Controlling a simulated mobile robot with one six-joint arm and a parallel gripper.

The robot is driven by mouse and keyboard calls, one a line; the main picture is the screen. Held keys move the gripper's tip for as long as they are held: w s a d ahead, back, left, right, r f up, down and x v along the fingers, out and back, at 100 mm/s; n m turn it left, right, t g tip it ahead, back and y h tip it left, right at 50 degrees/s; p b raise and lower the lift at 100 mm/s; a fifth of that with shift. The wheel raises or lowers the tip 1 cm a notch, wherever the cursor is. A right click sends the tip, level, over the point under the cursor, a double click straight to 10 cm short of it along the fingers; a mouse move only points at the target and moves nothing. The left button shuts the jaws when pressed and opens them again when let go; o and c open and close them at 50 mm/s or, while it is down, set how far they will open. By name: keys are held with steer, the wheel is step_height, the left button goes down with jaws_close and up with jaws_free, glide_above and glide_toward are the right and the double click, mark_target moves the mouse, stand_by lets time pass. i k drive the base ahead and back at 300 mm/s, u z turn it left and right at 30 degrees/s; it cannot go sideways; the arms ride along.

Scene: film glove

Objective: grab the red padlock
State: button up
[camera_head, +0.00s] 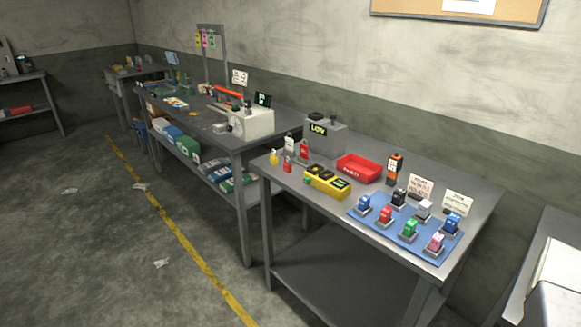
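A small red padlock-shaped item (287,166) stands near the front left of the nearest grey metal table. A yellow one (274,157) stands just left of it. Behind them is a larger red piece (304,149) with a looped top, beside a white one (290,143). They are too small to tell for sure which is the red padlock. My gripper is not in view.
The table (330,212) also carries a yellow box (327,186), a red tray (359,169), a grey machine (326,137) and a blue mat (367,229) with several coloured blocks. Grey floor (90,240) left of the tables is mostly open.

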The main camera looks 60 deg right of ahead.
mark_target(287, 166)
steer(key=u, duration=0.05)
steer(key=i, duration=0.95)
steer(key=z, duration=0.05)
